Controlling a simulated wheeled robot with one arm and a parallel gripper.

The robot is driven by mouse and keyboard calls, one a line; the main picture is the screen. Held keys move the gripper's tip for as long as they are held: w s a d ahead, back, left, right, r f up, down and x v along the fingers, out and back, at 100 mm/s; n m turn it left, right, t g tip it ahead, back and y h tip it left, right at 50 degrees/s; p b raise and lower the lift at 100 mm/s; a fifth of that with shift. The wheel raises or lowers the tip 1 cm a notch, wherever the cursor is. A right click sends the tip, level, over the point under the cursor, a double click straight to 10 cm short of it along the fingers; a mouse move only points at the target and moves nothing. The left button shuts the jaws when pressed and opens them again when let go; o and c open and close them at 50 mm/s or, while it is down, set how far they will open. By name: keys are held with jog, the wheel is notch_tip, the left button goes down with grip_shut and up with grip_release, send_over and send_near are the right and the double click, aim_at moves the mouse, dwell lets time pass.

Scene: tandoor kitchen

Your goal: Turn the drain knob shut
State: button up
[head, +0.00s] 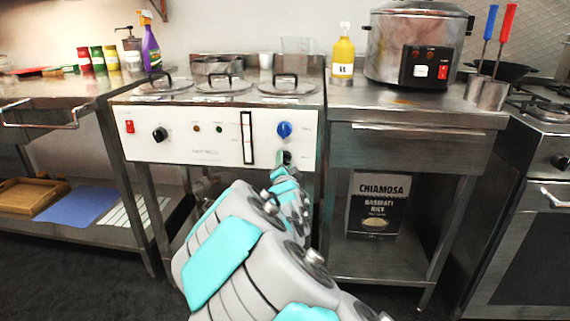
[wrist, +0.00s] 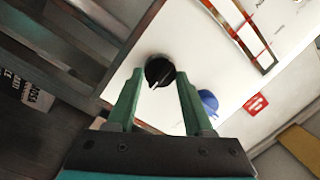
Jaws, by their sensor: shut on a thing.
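A black knob (wrist: 158,68) with a white pointer mark sits on the white front panel (head: 205,146) of the steel counter unit. In the head view the black knob (head: 287,156) is low on the panel's right side, below a blue knob (head: 284,129), and partly hidden by my gripper. My gripper (wrist: 160,75) has its two green fingers on either side of the black knob, shut on it. In the wrist view the pointer mark points down and slightly left. The lettering beside the knobs is too small to read.
The blue knob (wrist: 208,101) is close beside my right finger in the wrist view. A framed vertical gauge (head: 247,138), another black knob (head: 160,134) and a red switch (head: 129,126) are on the panel. Lidded pots (head: 224,86) are above; a rice bag (head: 376,206) stands right.

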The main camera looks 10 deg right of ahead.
grip_shut()
jog(key=shift+n+b, duration=1.15)
jog(key=shift+n, duration=0.05)
jog(key=n+b, duration=0.3)
jog(key=n, duration=0.1)
jog(key=shift+g, duration=0.4)
jog(key=n+b, duration=0.1)
jog(key=n, duration=0.2)
jog(key=n+h+b, duration=0.1)
jog(key=n, duration=0.2)
jog(key=n+g+b, duration=0.1)
jog(key=n, duration=0.3)
jog(key=shift+w+a+r+h+b, duration=0.1)
jog(key=shift+a+r+h+b, duration=0.2)
jog(key=shift+a+h, duration=0.1)
